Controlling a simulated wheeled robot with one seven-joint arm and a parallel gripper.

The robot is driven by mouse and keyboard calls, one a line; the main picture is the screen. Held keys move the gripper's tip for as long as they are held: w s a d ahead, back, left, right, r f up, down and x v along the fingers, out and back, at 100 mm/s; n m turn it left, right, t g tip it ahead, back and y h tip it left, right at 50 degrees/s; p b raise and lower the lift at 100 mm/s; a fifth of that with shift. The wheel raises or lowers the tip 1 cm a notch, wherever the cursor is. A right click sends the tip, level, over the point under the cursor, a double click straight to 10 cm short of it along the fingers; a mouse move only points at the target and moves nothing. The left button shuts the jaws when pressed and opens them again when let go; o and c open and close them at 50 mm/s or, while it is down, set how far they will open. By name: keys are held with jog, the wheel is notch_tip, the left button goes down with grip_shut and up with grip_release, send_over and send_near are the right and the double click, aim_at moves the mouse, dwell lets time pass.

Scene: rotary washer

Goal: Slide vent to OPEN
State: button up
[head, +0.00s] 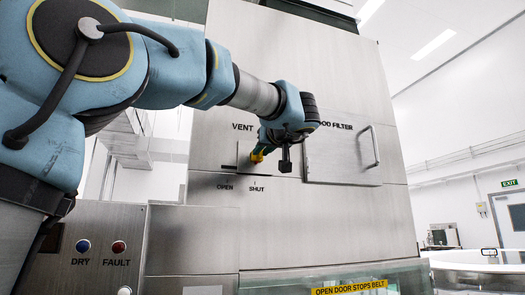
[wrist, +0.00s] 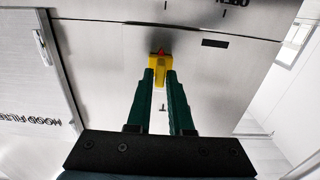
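The yellow vent handle (head: 257,155) sticks out of the steel panel below the VENT label, above the SHUT mark. The OPEN mark lies to its left. In the head view my gripper (head: 270,149) reaches the handle from the right, and its fingers are mostly hidden. In the wrist view, which is upside down, the handle (wrist: 159,70) has a small red tip. The two dark green fingers of my gripper (wrist: 160,77) lie on either side of the handle. Its yellow narrow part fills the gap between them, so they look shut on it.
The hood filter door (head: 342,155) with its bar handle is right of the vent. A control panel (head: 100,250) with blue DRY and red FAULT buttons stands lower left.

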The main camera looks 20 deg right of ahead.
grip_shut()
dwell(1.0)
